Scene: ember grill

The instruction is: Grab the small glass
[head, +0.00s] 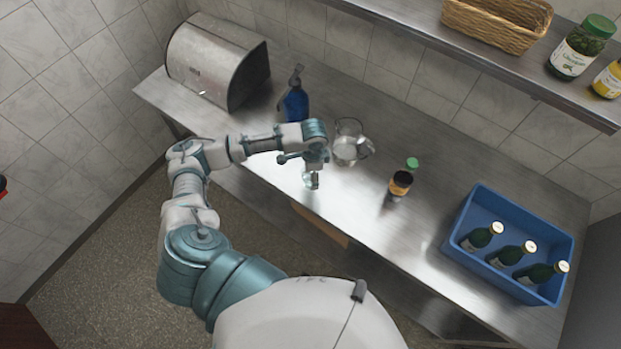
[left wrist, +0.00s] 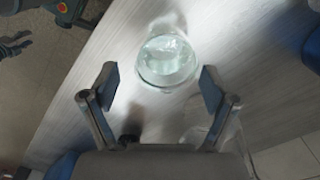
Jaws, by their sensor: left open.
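The small glass (head: 308,180) stands on the metal counter near its front edge, partly hidden by my left gripper (head: 304,160) in the head view. In the left wrist view the clear glass (left wrist: 166,60) shows just ahead of the fingertips, roughly centred between them. My left gripper (left wrist: 160,86) is open and empty, its two fingers apart on either side of the line to the glass. I cannot tell whether a finger touches it. My right gripper is in neither view.
A glass pitcher (head: 347,150) stands close, right of the gripper. A blue spray bottle (head: 294,104) and a metal bread box (head: 203,66) are behind. A dark, green-capped bottle (head: 401,184) and a blue crate (head: 462,215) with three bottles are right. A shelf (head: 455,48) hangs above.

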